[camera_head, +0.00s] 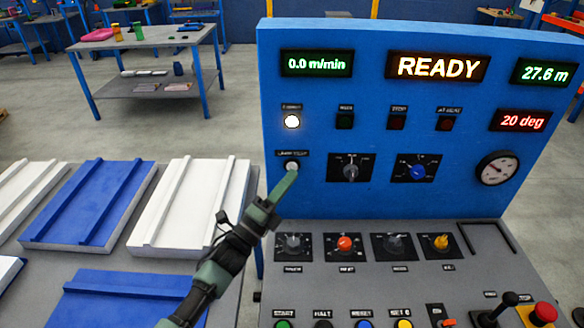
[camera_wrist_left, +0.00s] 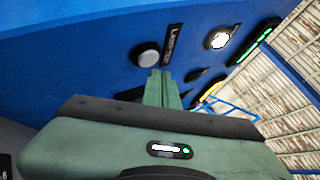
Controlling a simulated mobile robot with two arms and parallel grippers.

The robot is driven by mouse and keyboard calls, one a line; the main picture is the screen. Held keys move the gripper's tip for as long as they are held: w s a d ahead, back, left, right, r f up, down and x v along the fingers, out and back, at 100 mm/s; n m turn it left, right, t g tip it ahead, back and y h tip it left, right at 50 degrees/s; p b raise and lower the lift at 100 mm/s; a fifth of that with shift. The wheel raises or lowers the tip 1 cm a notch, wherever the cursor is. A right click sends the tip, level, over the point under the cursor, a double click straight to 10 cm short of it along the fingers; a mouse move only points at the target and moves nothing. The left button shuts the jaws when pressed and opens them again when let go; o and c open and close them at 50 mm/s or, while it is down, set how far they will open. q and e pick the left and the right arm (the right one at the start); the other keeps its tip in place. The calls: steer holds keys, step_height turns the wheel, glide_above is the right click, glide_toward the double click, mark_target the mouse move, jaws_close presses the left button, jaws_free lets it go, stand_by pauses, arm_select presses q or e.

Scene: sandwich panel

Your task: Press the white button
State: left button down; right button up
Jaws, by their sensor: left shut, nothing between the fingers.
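The white button (camera_head: 292,166) sits on the lower left of the blue upright panel, under a small black label. It also shows in the left wrist view (camera_wrist_left: 148,55) as a pale round cap in a dark ring. My left gripper (camera_head: 291,176) is shut and empty, with its green fingertips just below the button in the head view. In the left wrist view the fingertips (camera_wrist_left: 164,73) are close to the button, below and to its right. I cannot tell whether they touch it. My right gripper is not in view.
A lit white lamp (camera_head: 292,121) is above the button. Rotary knobs (camera_head: 350,170) are to its right, and a sloped grey console (camera_head: 380,275) with knobs and a joystick juts out below. Blue and white panels lie on a table (camera_head: 258,185) at the left.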

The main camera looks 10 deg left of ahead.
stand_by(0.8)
arm_select(q)
steer(key=shift+w+a+b, duration=0.1)
steer(key=shift+w+b, duration=0.3)
steer(key=shift+w, duration=0.05)
steer(key=shift+w+a+b, duration=0.1)
steer(key=shift+w+b, duration=0.25)
stand_by(0.6)
steer(key=shift+s, duration=0.15)
steer(key=shift+s+p, duration=0.35)
steer(key=shift+s, duration=0.3)
steer(key=shift+d, duration=0.2)
